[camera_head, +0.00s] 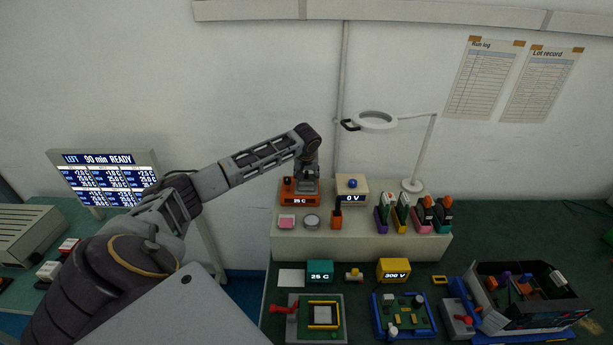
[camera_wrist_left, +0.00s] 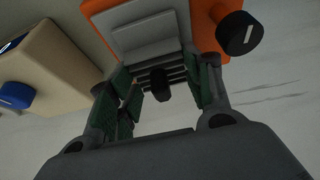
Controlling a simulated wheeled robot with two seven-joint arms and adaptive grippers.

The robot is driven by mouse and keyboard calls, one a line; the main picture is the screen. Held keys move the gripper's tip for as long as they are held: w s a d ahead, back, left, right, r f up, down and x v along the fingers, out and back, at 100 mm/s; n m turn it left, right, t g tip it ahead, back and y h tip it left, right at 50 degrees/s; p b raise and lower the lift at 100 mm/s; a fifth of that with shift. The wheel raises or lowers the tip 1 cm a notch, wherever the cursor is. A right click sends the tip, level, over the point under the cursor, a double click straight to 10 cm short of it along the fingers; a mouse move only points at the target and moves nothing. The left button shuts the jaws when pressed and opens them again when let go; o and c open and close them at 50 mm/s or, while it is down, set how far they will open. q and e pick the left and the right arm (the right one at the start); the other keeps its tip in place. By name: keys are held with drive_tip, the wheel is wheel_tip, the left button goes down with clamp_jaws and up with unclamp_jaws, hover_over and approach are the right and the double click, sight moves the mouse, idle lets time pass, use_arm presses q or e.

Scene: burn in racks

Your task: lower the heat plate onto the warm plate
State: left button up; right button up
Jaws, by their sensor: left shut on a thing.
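My left gripper (camera_head: 307,178) points down over an orange unit (camera_head: 299,200) with a "25 C" display, on the raised bench shelf. In the left wrist view the gripper (camera_wrist_left: 162,84) has green finger pads on either side of a dark finned piece with a black stub (camera_wrist_left: 160,84), and is shut on it. I take this piece to be the heat plate. Beyond it are pale grey slabs on the orange unit (camera_wrist_left: 205,22), which I take for the warm plate. I cannot tell whether the held piece touches the slabs. My right gripper is not in view.
Beside the orange unit stands a beige "0 V" box (camera_head: 352,188) with a blue knob. A ring lamp (camera_head: 375,121) and several coloured holders stand to the right.

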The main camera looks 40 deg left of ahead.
use_arm(q)
drive_tip(key=o, duration=1.2)
drive_tip(key=shift+r, duration=0.1)
drive_tip(key=shift+v, duration=5.9)
drive_tip(key=shift+d, duration=0.1)
